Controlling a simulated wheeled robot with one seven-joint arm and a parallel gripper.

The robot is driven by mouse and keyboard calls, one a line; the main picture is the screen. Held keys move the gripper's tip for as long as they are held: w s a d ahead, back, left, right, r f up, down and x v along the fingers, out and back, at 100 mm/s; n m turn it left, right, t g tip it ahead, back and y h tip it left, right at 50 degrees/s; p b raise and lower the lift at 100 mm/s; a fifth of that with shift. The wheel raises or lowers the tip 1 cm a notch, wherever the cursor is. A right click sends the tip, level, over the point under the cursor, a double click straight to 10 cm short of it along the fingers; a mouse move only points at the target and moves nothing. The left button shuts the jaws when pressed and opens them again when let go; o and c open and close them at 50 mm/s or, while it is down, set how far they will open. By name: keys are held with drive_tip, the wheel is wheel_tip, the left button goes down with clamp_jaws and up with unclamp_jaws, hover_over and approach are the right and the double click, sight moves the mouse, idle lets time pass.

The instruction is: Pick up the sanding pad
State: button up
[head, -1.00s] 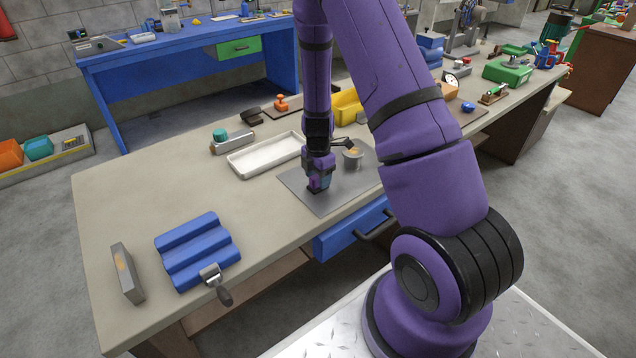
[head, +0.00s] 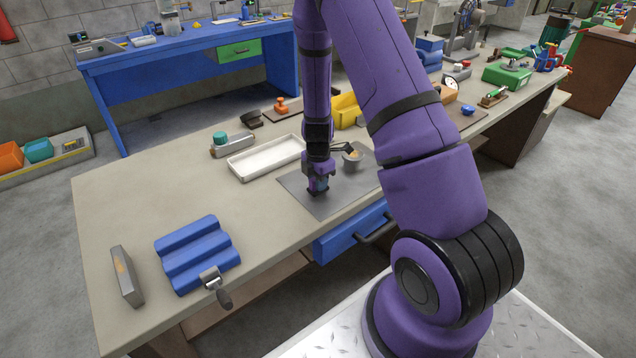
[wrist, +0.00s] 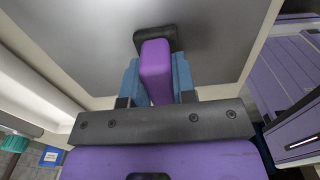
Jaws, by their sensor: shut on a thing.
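The sanding pad, a purple grip (wrist: 155,72) with a dark base (wrist: 157,39), is between the two blue fingers of my gripper (wrist: 156,80) in the wrist view. The fingers press on it from both sides. In the head view my gripper (head: 319,186) points down over the grey metal sheet (head: 305,204) at the bench's front edge. The pad is mostly hidden there behind the fingers. I cannot tell whether its base touches the sheet.
A grey cup (head: 352,160) stands close right of my gripper. A white tray (head: 240,174) lies to the left behind it. A blue ridged block (head: 197,254), a clamp (head: 212,283) and a grey block (head: 122,272) are at the front left. The bench between is clear.

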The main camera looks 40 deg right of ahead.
drive_tip(key=shift+r, duration=0.65)
wheel_tip(320, 180, up, 2)
drive_tip(key=shift+r, duration=0.1)
drive_tip(key=s+a, duration=0.2)
drive_tip(key=a, duration=0.2)
drive_tip(key=s+a, duration=0.2)
drive_tip(key=a, duration=0.2)
drive_tip(key=s+a+r, duration=0.1)
drive_tip(key=s+a, duration=0.1)
drive_tip(key=a, duration=0.3)
drive_tip(key=shift+s+r, duration=0.1)
drive_tip(key=shift+s, duration=0.2)
drive_tip(key=shift+s+a, duration=0.35)
drive_tip(key=shift+a, duration=0.3)
